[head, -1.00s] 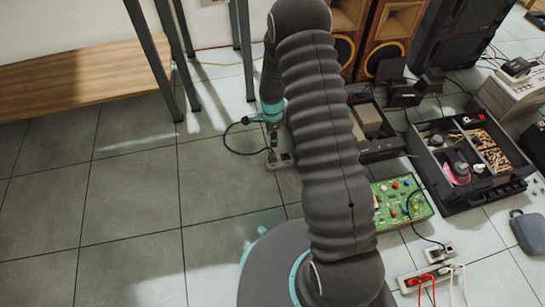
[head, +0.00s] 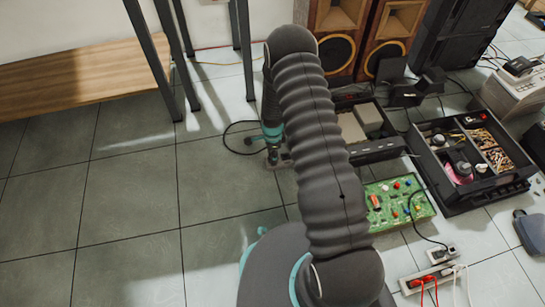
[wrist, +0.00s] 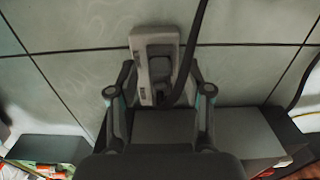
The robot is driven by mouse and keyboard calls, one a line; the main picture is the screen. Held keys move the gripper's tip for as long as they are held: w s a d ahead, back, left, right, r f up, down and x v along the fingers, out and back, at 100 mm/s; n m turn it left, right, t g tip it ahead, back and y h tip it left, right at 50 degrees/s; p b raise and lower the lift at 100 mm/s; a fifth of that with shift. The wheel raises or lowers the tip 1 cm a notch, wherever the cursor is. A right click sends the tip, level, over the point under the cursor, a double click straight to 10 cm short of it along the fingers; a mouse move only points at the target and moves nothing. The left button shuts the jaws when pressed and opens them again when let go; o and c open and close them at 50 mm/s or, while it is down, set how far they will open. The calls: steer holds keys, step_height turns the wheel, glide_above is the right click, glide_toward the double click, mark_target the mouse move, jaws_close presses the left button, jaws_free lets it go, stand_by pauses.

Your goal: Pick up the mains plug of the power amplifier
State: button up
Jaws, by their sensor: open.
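In the wrist view, a black plug (wrist: 163,97) with a thick black cable sits at the near end of a light grey socket block (wrist: 140,45) on the tiles. My gripper (wrist: 160,92) is open, with one finger on each side of the block's near end and the plug. I cannot tell whether either finger touches. In the head view, my gripper (head: 271,150) points down at the socket block (head: 284,164). The black cable (head: 228,138) loops out to the left on the floor. The plug itself is hidden there by the gripper.
A power strip (head: 408,286) with red and white leads is at the front right. Bench legs (head: 163,60) stand behind. Left floor is clear.

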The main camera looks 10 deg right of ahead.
jaws_close()
steer(key=shift+r, duration=0.1)
stand_by(0.3)
steer(key=shift+r, duration=0.25)
step_height(320, 180, up, 4)
steer(key=shift+p, duration=0.4)
steer(key=s+d+r+p, duration=0.1)
steer(key=s+d+r, duration=0.5)
steer(key=s+d, duration=0.15)
steer(key=shift+w+a+f+b, duration=0.25)
steer(key=shift+w+a+f, duration=0.05)
steer(key=shift+w+f, duration=1.05)
steer(key=shift+w+a+f+b, duration=0.25)
steer(key=shift+w+a+f, duration=0.1)
steer(key=shift+w+f, duration=1)
steer(key=shift+w+a+f+b, duration=0.3)
steer(key=shift+w+f, duration=0.75)
steer(key=shift+f, duration=0.6)
